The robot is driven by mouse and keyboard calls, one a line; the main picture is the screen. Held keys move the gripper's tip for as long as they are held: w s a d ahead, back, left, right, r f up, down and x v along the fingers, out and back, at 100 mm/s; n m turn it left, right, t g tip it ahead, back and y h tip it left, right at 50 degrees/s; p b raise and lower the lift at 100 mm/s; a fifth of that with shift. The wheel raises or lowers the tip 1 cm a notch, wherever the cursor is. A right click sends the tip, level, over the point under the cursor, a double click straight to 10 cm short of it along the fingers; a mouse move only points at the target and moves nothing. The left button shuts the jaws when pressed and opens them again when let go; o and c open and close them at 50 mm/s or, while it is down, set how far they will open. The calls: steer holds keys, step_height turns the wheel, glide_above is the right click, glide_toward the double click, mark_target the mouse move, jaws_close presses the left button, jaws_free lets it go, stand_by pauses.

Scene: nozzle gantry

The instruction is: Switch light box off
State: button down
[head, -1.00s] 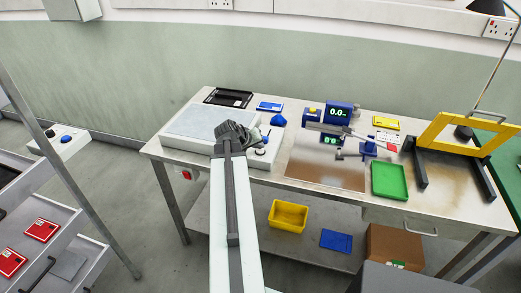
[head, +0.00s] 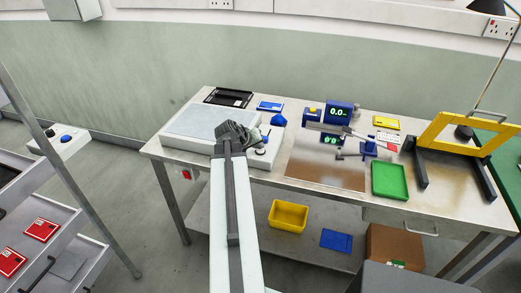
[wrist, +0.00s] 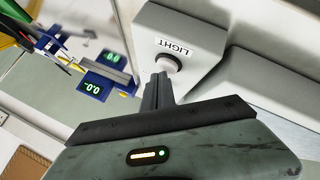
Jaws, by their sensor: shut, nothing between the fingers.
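The light box (head: 200,122) is a flat box with a pale panel at the left end of the bench in the head view. I cannot tell whether its panel is lit. In the wrist view, a white housing labelled LIGHT (wrist: 186,32) carries a round dark knob with a pale face (wrist: 169,62). The housing also shows at the light box's right front in the head view (head: 261,162), partly behind my arm. My gripper (wrist: 157,82) is shut and empty, its fingertips right beside the knob. I cannot tell whether they touch it.
A black tray (head: 228,97) and a blue card (head: 270,106) lie behind. A blue device with a green display (head: 339,113), a green tray (head: 390,181) and a yellow frame (head: 462,130) stand to the right. A red switch (head: 187,174) sits under the bench's front edge.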

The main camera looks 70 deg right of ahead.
mark_target(259, 151)
steer(key=shift+f, duration=0.4)
steer(key=shift+r, duration=0.5)
step_height(259, 151, up, 6)
steer(key=p, duration=0.6)
steer(key=shift+r+p, duration=0.15)
steer(key=shift+p, duration=0.25)
